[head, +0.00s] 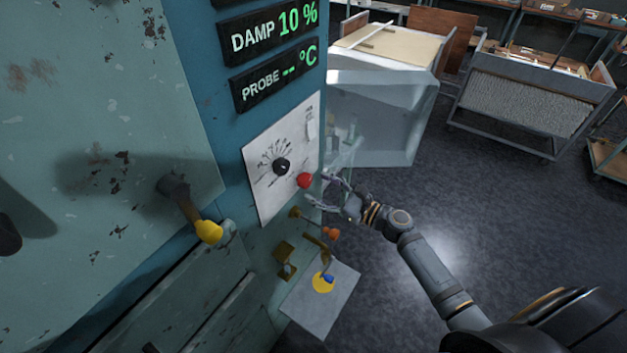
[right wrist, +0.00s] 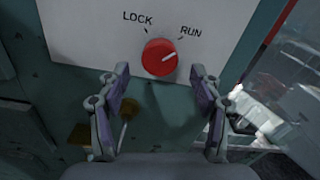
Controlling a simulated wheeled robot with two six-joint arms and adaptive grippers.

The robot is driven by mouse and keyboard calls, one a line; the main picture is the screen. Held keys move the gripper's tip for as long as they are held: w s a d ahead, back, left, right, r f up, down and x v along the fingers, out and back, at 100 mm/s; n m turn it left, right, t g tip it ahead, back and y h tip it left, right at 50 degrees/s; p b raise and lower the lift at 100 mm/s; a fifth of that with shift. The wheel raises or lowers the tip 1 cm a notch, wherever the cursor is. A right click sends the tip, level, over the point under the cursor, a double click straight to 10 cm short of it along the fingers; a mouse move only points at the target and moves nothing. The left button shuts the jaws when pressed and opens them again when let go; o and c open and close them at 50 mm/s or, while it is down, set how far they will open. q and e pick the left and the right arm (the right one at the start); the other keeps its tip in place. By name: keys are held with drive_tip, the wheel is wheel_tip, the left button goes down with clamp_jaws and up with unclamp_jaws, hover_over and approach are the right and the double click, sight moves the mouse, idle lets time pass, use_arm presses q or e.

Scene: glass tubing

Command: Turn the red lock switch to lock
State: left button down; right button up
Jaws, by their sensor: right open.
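The red lock switch (head: 304,180) is a round red knob on a white panel (head: 262,200) on the teal cabinet's front. In the right wrist view the red switch (right wrist: 160,57) sits below the printed words LOCK and RUN, and its white pointer mark points up and right, toward RUN. My right gripper (head: 325,189) is open beside the switch in the head view. In the right wrist view its two fingers (right wrist: 158,88) stand apart below the switch, left and right of it, with nothing between them. My left gripper is not in view.
A black dial (head: 281,167) is up-left of the switch. Below are an orange-knobbed lever (head: 331,233) and a blue-tipped lever (head: 327,278). A yellow-knobbed handle (head: 208,231) sticks out at the left. Carts (head: 530,95) stand behind; the floor (head: 480,210) at right is clear.

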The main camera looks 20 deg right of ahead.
drive_tip(key=shift+x, duration=1.25)
drive_tip(key=shift+f, duration=0.1)
drive_tip(key=c, duration=1.1)
